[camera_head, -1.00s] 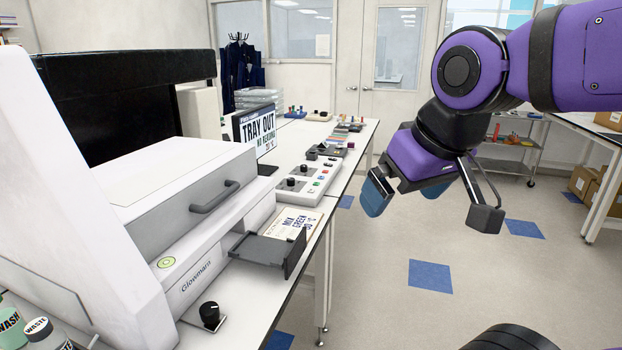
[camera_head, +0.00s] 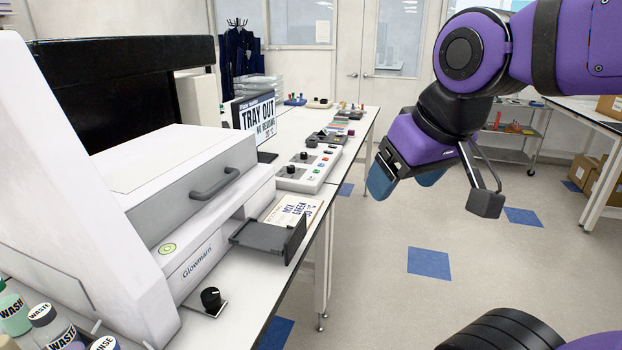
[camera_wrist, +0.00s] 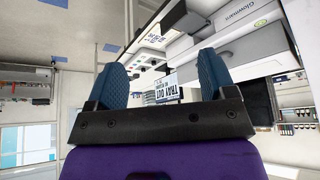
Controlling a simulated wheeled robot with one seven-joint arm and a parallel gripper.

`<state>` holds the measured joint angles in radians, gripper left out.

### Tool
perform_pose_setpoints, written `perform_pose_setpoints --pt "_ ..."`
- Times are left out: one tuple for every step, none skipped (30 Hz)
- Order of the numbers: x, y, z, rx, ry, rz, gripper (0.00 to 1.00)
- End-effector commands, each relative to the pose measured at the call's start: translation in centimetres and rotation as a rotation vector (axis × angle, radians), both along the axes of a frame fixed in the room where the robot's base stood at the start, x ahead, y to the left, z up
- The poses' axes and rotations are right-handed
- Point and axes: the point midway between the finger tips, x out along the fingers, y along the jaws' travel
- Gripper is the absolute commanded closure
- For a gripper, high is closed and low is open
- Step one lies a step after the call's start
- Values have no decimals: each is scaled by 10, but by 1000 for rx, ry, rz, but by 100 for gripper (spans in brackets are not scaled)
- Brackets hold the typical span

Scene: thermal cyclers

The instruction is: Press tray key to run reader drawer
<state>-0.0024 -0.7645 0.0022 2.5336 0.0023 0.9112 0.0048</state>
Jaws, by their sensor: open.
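The white Glowmarn reader (camera_head: 190,200) stands on the bench at the left in the head view. Its dark grey drawer (camera_head: 270,238) sticks out at the front right. A green-ringed round key (camera_head: 168,248) sits on its front face. A screen (camera_head: 256,118) behind it reads TRAY OUT. A white control box (camera_head: 306,166) with black knobs and small coloured keys lies farther along the bench. My gripper (camera_head: 408,184) is open and empty, over the aisle right of the bench and apart from everything. Its blue fingers also show in the wrist view (camera_wrist: 163,85).
A black knob (camera_head: 211,298) stands near the bench front edge. Wash and waste bottles (camera_head: 50,326) are at the lower left. A printed card (camera_head: 292,210) lies beyond the drawer. The floor aisle right of the bench is free.

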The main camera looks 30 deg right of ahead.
Motion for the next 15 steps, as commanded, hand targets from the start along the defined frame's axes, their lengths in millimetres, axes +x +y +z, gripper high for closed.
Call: perform_pose_setpoints --pt "0 0 0 0 0 0 34" --pt "0 0 0 0 0 0 41" --pt "0 0 0 0 0 0 51" --pt "0 0 0 0 0 0 57" --pt "0 0 0 0 0 0 64" --pt "0 0 0 0 0 0 74" --pt "0 0 0 0 0 0 80" --pt "0 0 0 0 0 0 87" --pt "0 0 0 0 0 0 96" --pt "0 0 0 0 0 0 100" --pt "0 0 0 0 0 0 100" --pt "0 0 0 0 0 0 100" --pt "0 0 0 0 0 0 100" --pt "0 0 0 0 0 0 100" --pt "0 0 0 0 0 0 100"
